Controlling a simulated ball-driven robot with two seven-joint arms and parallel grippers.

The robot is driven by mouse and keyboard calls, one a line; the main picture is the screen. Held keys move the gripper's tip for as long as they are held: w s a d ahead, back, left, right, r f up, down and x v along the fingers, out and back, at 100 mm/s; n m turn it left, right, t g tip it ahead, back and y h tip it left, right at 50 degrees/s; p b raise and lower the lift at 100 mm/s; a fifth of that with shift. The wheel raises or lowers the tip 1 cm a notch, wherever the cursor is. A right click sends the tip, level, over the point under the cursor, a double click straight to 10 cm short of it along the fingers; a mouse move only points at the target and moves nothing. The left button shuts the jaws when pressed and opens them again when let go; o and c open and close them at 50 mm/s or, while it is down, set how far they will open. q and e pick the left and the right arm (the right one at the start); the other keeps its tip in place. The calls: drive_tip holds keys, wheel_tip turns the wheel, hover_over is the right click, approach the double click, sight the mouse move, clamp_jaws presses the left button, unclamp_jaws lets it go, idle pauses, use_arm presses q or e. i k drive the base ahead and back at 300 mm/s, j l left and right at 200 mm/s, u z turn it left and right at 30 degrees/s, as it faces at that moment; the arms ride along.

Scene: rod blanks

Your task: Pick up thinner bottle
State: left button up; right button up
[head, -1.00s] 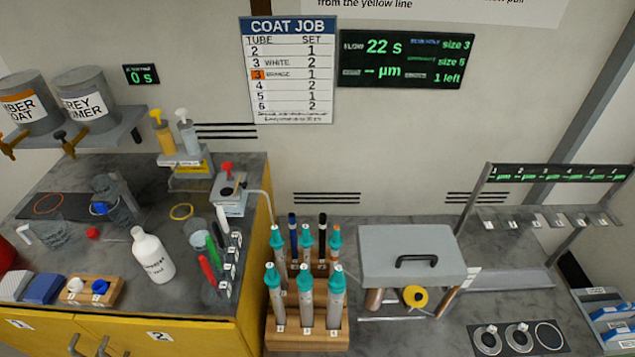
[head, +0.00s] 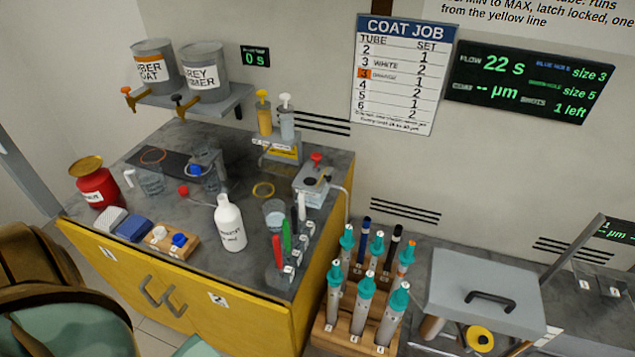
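The thinner bottle (head: 230,224) is white with a narrow neck and a printed label. It stands upright near the front edge of the grey-topped yellow cabinet (head: 190,299) in the head view. Nothing touches it that I can see. Neither of my grippers is in view.
Left of the bottle are a wooden block with a white and a blue knob (head: 172,240), a blue sponge (head: 134,229) and a red can (head: 97,187). Red and green pens (head: 286,236) and a clear cup (head: 274,211) stand close on its right. Capped tubes (head: 362,303) fill a rack further right.

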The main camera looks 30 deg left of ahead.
sight(228, 217)
drive_tip(key=l+u, duration=0.35)
drive_tip(key=k+l+u, duration=0.15)
drive_tip(key=l+u, duration=0.25)
drive_tip(key=k+l+u, duration=0.15)
drive_tip(key=u, duration=0.2)
drive_tip(key=k+l+u, duration=0.2)
drive_tip(key=l+u, duration=0.2)
